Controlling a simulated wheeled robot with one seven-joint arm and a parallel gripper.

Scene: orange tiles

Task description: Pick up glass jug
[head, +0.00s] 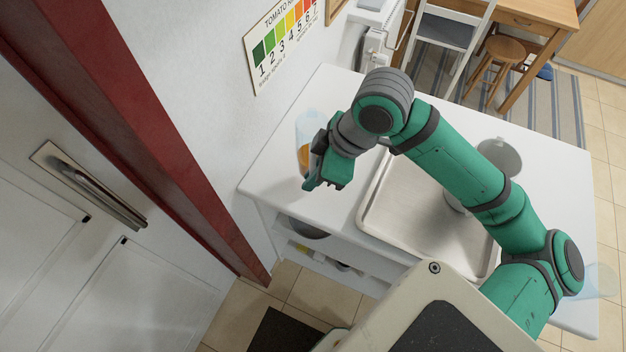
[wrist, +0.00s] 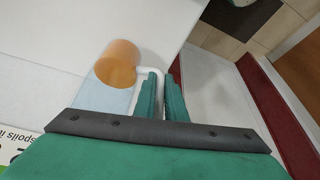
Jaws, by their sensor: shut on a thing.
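The glass jug (head: 304,132) is clear and pale blue, with orange contents in it. It stands near the left end of the white counter, partly behind my gripper in the head view. In the wrist view the jug (wrist: 103,95) is left of the fingers, with its pale handle (wrist: 151,71) reaching to them. My gripper (head: 313,182) is at the jug's near side. In the wrist view my gripper (wrist: 162,98) is shut on the jug's handle. I cannot tell whether the jug's base touches the counter.
A metal tray (head: 400,237) lies mid-counter, partly under my arm. A round grey object (head: 500,155) is behind the arm. A faint clear glass (head: 601,280) is at the right. The wall and red door frame (head: 150,130) are close on the left.

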